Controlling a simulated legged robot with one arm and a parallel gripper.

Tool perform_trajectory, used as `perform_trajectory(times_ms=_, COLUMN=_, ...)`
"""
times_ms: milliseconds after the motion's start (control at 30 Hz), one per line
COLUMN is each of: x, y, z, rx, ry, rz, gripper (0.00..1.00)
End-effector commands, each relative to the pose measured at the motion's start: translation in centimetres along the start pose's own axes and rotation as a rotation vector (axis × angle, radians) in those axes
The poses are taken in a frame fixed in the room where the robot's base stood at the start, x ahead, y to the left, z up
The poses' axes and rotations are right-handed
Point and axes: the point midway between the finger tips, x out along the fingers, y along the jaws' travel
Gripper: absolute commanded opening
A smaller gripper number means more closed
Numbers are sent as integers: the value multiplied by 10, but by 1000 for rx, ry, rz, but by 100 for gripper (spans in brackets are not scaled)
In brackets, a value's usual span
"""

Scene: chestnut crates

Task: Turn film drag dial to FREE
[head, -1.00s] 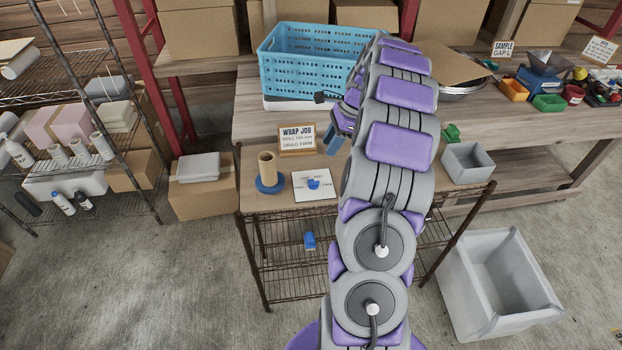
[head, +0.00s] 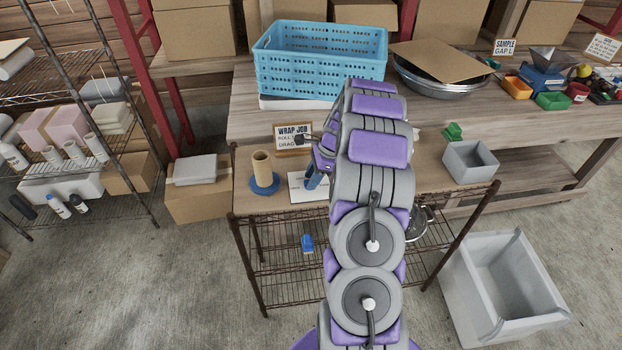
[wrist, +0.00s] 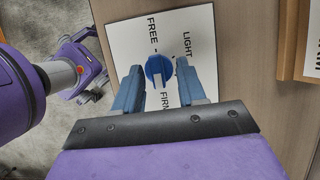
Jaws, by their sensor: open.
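The film drag dial (wrist: 159,70) is a round blue knob with a raised grip and a small white mark on its lower part. It sits on a white card (wrist: 125,42) printed FREE at upper left, LIGHT at upper right and FIRM below. The white mark seems to lie toward FIRM. My gripper (wrist: 158,76) is open, with one blue finger on each side of the dial; I cannot tell whether they touch it. In the head view the card (head: 296,192) shows partly, and my gripper (head: 313,178) hides the dial.
A cardboard tube on a blue base (head: 263,172) stands left of the card. The WRAP JOB sign (head: 290,137) stands behind it. A grey bin (head: 470,162) is at the cart's right end. A blue crate (head: 320,78) sits on the bench behind.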

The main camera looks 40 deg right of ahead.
Motion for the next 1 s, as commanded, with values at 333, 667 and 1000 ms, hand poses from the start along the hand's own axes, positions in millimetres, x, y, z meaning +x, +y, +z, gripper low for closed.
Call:
perform_trajectory(times_ms=333, x=2, y=6, z=10, rx=-3, ry=8, rz=-1, gripper=35)
perform_trajectory(times_ms=667, x=1, y=3, z=4, rx=-1, ry=3, rz=-1, gripper=3)
perform_trajectory(times_ms=1000, x=1, y=2, z=2, rx=-1, ry=6, rz=-3, gripper=0)
